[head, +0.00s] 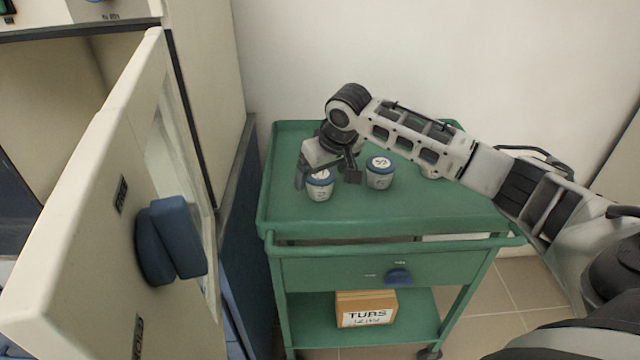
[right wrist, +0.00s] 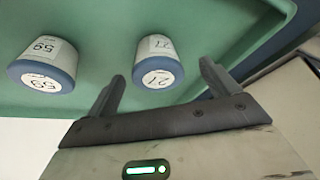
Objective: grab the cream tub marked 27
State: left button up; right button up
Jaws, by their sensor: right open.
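The cream tub marked 27 (right wrist: 158,62) has a blue lid band and a white label. In the right wrist view it is between the lines of my two spread fingers, just beyond their tips. In the head view this tub (head: 320,188) stands on the green cart top, under and beside my right gripper (head: 327,174). My right gripper is open and holds nothing. The gripper partly covers the tub's lid in the head view. My left gripper does not show.
Another tub (head: 430,172) is mostly hidden by my right arm. The green cart (head: 440,215) has a raised rim. An open furnace door (head: 75,225) stands at left.

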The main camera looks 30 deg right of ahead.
aim_at(321, 174)
jog(key=x, duration=0.4)
jog(key=shift+w+d+f, duration=0.2)
jog(key=shift+w+d, duration=0.05)
jog(key=shift+w, duration=0.2)
jog(key=c, duration=1.2)
jog(key=shift+o, duration=0.2)
jog(key=shift+r, duration=0.1)
